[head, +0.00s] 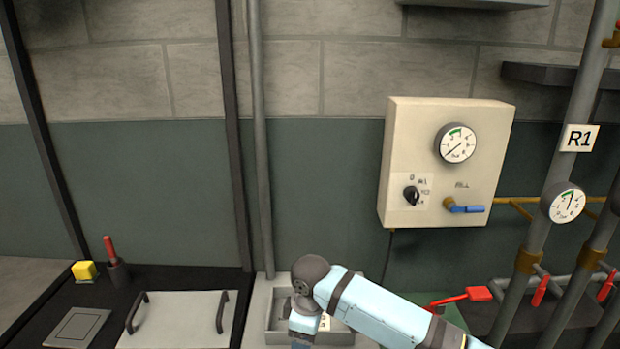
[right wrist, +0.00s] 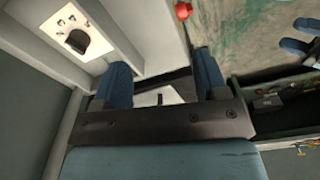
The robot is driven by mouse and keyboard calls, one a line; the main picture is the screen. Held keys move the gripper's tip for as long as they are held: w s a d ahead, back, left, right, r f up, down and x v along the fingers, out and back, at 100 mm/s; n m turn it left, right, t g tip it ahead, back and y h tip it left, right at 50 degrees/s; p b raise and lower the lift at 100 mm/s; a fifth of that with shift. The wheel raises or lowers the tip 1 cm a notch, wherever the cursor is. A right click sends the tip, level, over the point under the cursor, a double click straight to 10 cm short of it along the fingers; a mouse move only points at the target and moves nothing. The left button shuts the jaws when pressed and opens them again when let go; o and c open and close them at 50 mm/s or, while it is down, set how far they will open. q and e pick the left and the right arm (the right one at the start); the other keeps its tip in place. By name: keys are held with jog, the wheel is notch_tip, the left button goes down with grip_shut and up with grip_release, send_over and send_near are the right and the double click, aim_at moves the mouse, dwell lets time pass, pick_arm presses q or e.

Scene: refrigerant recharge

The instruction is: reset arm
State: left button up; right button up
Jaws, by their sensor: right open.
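My right arm comes in from the lower right of the head view, and its gripper (head: 303,343) is at the bottom edge, mostly cut off, over a grey tray-like box (head: 283,337). In the right wrist view the right gripper (right wrist: 162,68) has its two blue fingers wide apart with nothing held between them. A grey panel with a black knob (right wrist: 77,41) is beyond its left finger. Two blue finger-like parts, apparently my left gripper (right wrist: 296,36), show spread apart at the right edge of that view. My left arm is not in the head view.
A cream wall box (head: 425,150) carries a gauge, a black knob and a blue-handled valve (head: 466,208). Pipes with red handles stand at the right. A dark bench at the left holds a handled lid (head: 180,315), a yellow block (head: 84,270) and a red-handled tool (head: 110,252).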

jog(key=s+f+m+t+y, duration=0.4)
jog(key=s+f+m+y, duration=0.2)
jog(key=s+f, duration=0.5)
jog(key=s+d+f+m+t+h, duration=0.1)
jog(key=s+d+f+m+t, duration=0.4)
jog(key=d, duration=0.5)
jog(key=s+d+m+t+h, duration=0.2)
jog(key=s+d+h, duration=0.1)
jog(key=s+d, duration=0.65)
pick_arm(q)
notch_tip(320, 180, up, 11)
jog(key=p, duration=1.2)
jog(key=shift+a+p, duration=0.4)
pick_arm(e)
notch_tip(320, 180, up, 11)
jog(key=d, duration=0.1)
jog(key=shift+w+f+n, duration=0.15)
jog(key=shift+n, duration=0.25)
